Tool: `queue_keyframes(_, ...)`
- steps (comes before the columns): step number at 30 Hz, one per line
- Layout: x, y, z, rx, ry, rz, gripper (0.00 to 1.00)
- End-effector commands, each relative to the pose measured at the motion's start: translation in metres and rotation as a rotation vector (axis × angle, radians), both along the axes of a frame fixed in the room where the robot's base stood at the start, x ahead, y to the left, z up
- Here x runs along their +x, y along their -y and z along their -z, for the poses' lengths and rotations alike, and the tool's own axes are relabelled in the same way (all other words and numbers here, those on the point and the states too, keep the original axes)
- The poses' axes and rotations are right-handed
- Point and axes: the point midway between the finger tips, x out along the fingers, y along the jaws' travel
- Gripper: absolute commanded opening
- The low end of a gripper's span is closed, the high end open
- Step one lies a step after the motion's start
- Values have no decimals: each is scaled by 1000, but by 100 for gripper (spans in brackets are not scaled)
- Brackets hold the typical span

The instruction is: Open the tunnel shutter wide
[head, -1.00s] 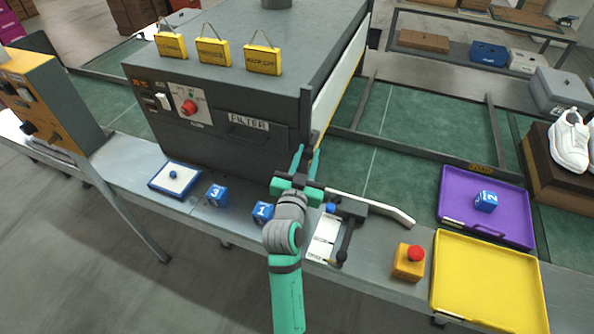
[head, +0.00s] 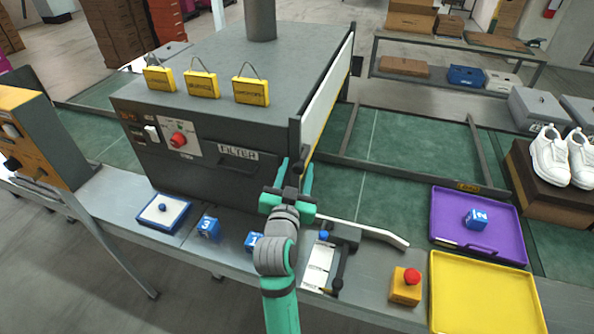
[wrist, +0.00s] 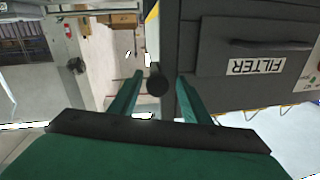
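The tunnel is a dark grey box (head: 215,130) with a FILTER label on its front. A whitish panel in a dark frame, seemingly the shutter (head: 327,92), covers its right end; I see it very edge-on. A dark round knob (wrist: 157,82) shows in the wrist view by the tunnel's front corner. My gripper (head: 296,165) is open at this corner, its green fingers pointing at the tunnel. In the wrist view, the fingers of my gripper (wrist: 160,77) stand on either side of the knob. I cannot tell whether they touch it.
Blue numbered cubes (head: 208,228) and a blue-rimmed white tray (head: 164,212) lie along the front ledge. A lever fixture (head: 345,235), a red-button box (head: 405,287), a purple tray (head: 447,200) and a yellow tray (head: 440,315) are to the right. Green belt (head: 400,140) lies beyond the shutter.

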Motion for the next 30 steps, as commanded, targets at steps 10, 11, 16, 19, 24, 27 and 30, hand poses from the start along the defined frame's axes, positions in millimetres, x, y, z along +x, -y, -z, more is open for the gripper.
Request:
queue_keyframes(10,-8,-1,1,0,-3,3,43)
queue_keyframes(11,-12,-2,2,0,-2,2,43)
queue_keyframes(16,-41,-10,2,1,-2,1,43)
queue_keyframes(19,-59,-15,2,0,-2,1,43)
queue_keyframes(24,-86,-22,1,0,-2,1,43)
queue_keyframes(27,-96,-25,1,0,-2,1,43)
queue_keyframes(30,-103,-26,1,-1,-1,1,43)
